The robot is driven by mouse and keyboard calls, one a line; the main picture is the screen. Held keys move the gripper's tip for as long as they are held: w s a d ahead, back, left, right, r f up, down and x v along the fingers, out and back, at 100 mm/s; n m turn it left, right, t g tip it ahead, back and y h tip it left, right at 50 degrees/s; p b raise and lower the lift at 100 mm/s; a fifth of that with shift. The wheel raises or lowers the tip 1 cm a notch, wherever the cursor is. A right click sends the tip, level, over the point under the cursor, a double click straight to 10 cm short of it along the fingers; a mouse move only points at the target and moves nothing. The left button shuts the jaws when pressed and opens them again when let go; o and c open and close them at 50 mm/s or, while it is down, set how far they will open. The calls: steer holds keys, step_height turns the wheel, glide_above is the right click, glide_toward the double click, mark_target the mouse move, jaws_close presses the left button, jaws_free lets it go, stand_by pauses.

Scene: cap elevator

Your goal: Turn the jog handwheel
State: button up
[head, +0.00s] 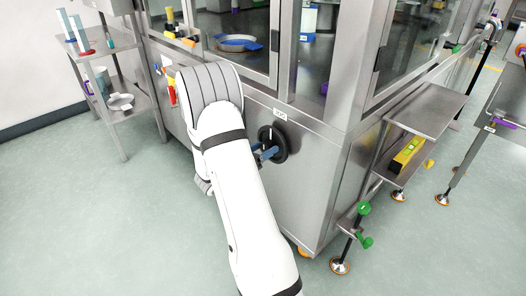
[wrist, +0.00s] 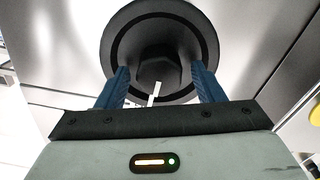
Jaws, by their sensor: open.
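The jog handwheel (head: 278,144) is a black round wheel on the lower steel panel of the machine. In the wrist view the handwheel (wrist: 158,22) fills the upper middle, with a dark hub at its centre and a white mark below the hub. My gripper (wrist: 160,80) is open, with its two blue fingers on either side of the hub, in front of the wheel's face. In the head view my gripper (head: 264,155) is at the wheel's lower left, partly hidden by my white arm. I cannot tell whether the fingers touch the wheel.
A steel shelf rack (head: 108,80) with containers stands at the left. A side shelf (head: 428,108) with a yellow box (head: 408,152) below it juts out at the right. The floor (head: 110,220) at left is clear.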

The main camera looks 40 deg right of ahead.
steer(key=shift+c, duration=0.5)
jaws_close()
steer(key=shift+d+r, duration=0.1)
